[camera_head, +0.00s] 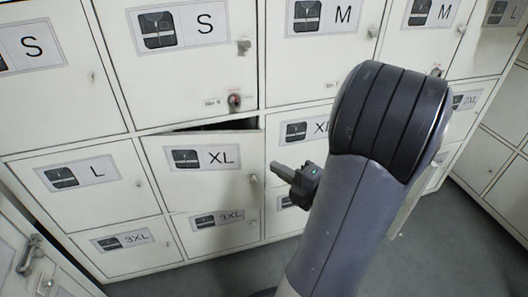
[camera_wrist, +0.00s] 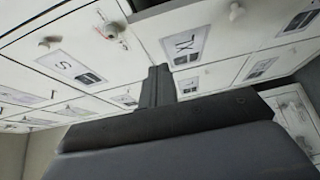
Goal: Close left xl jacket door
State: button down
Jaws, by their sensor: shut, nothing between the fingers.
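The left XL jacket door (camera_head: 205,182) is a white locker door with a jacket picture and "XL" on its label. It stands slightly ajar, with a dark gap along its top edge. It also shows in the wrist view (camera_wrist: 205,22), with its label beyond the fingers. My gripper (camera_head: 276,169) is shut and empty, just right of this door's right edge. Its closed fingers also show in the wrist view (camera_wrist: 158,78). I cannot tell whether they touch the door. My arm hides part of the lockers to the right.
An S door (camera_head: 195,75) with a lock and a red-marked knob (camera_head: 234,101) is above the XL door. An L door (camera_head: 90,190) is to its left and a 3XL door (camera_head: 218,233) below. Grey floor (camera_head: 440,245) is open at the lower right.

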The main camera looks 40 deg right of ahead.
aim_at(256, 143)
jog(key=w, duration=0.2)
jog(key=w+b, duration=0.1)
jog(key=w, duration=0.4)
jog(key=shift+w+d+f, duration=0.1)
jog(key=shift+w+d, duration=0.2)
jog(key=shift+d, duration=0.1)
jog(key=shift+w+d, duration=0.3)
jog(key=shift+w, duration=0.1)
jog(key=shift+w+d, duration=0.3)
jog(key=shift+w, duration=0.05)
jog(key=w+d+n+y+b, duration=0.1)
jog(key=w+d+y, duration=0.1)
jog(key=w+d, duration=0.2)
jog(key=w, duration=0.2)
jog(key=shift+w+d+r, duration=0.15)
jog(key=shift+w+r, duration=0.1)
jog(key=shift+w, duration=0.15)
jog(key=shift+n, duration=0.3)
